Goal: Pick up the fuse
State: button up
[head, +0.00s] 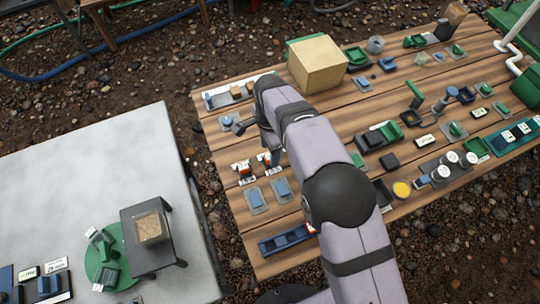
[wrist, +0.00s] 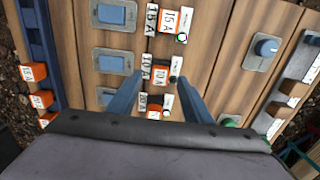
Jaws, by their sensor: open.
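Several small orange fuses stand on the wooden table. In the wrist view a 15 A fuse (wrist: 169,22) is at the top, a 10 A fuse (wrist: 160,75) in the middle and a 20 A fuse (wrist: 155,112) closest to the palm, each beside a white label. My gripper (wrist: 160,77) is open, and its blue fingers show either side of the 10 A fuse; I cannot tell the height gap. In the head view, fuses (head: 243,172) show left of my arm, and the arm partly hides that row. Which fuse the task means is not shown.
Blue switches on plates (wrist: 116,14) line the left of the fuses. A blue rail (wrist: 36,35) with orange fuses is farther left. A knob plate (wrist: 263,48) is at right. In the head view a wooden block (head: 318,64) stands beyond my arm; a grey table (head: 85,165) is at left.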

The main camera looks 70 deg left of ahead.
jog(key=shift+f, duration=1.1)
jog(key=shift+c, duration=0.6)
jog(key=c, duration=1)
jog(key=shift+r, duration=0.1)
notch_tip(320, 180, up, 10)
jog(key=shift+f+b, duration=0.1)
jog(key=shift+b, duration=0.8)
